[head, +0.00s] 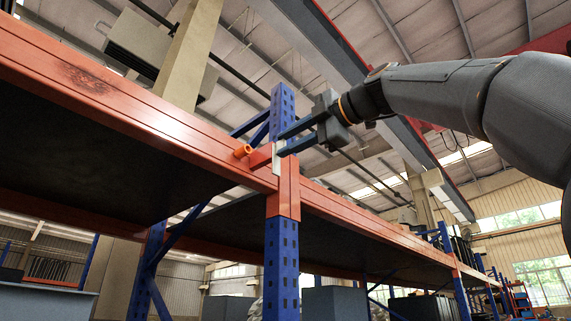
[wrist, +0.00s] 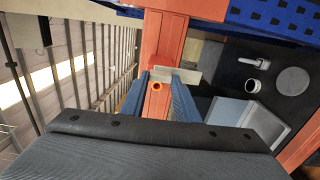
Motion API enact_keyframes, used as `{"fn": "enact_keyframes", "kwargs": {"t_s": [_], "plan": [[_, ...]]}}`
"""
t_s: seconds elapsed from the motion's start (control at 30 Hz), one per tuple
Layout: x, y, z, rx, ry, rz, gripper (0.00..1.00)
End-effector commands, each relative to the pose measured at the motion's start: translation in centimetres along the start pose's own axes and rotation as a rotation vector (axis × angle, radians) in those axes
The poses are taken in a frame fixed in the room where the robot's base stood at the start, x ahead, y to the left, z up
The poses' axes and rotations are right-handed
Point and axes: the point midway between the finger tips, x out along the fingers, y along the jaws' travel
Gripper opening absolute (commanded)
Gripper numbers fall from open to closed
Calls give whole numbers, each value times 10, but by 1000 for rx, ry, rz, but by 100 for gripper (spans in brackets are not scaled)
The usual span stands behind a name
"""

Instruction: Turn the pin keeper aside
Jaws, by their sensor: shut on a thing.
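The pin keeper, a pale flat plate (head: 277,159), sits at the joint of the orange beam and the blue upright in the head view. It also shows in the wrist view (wrist: 187,76), crosswise at the fingertips. An orange round pin (head: 242,151) sticks out beside it to the left; its hollow end shows between the fingers in the wrist view (wrist: 157,87). My gripper (head: 281,145) reaches in from the right, its two blue fingers shut on the pin keeper. The fingers partly hide the keeper, so its exact grip point is unclear.
Orange beams (head: 130,110) run left and right from the blue upright (head: 282,265). Open air surrounds my arm.

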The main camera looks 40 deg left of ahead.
Motion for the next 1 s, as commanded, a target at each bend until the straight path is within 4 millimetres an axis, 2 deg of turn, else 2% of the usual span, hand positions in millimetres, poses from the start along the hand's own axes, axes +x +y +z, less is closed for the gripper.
{"fn": "enact_keyframes", "kwargs": {"t_s": [0.17,0.2,0.3,0.67,1.0], "plan": [[0,0,0,-1,-1,0,0],[1,0,0,-1,-1,0,33],[1,0,0,-1,-1,0,47],[-5,0,0,-1,-1,1,47],[-56,-2,1,-1,-3,1,47]]}}
